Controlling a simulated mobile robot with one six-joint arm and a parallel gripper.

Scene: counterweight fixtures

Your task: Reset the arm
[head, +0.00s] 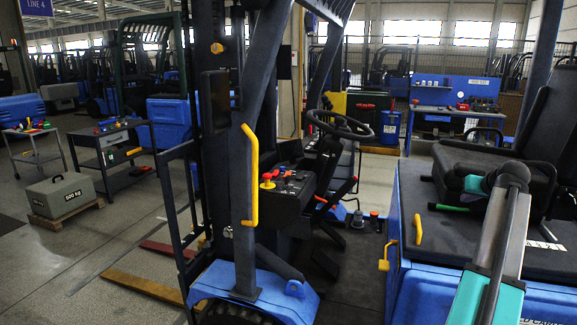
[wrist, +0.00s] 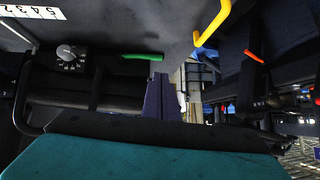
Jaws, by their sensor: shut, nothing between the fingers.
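My gripper (wrist: 159,80) shows in the wrist view as two dark purple-blue fingers held together, with nothing between them. The teal body of my wrist fills the bottom of that view. In the head view my teal and grey arm (head: 498,240) rises at the right, over the forklift's rear cover by the seat; I cannot make out the fingers there. A green handle (head: 448,208) lies on the dark cover left of my arm; a green handle (wrist: 140,56) also shows left of the fingers in the wrist view. A yellow handle (wrist: 212,22) is at upper right there.
The forklift's black seat (head: 500,165) stands close behind my arm. The steering wheel (head: 340,124), control panel (head: 290,185) and yellow grab bar (head: 250,180) are to the left. A grey 500 kg weight (head: 60,195) sits on a pallet at far left, near carts.

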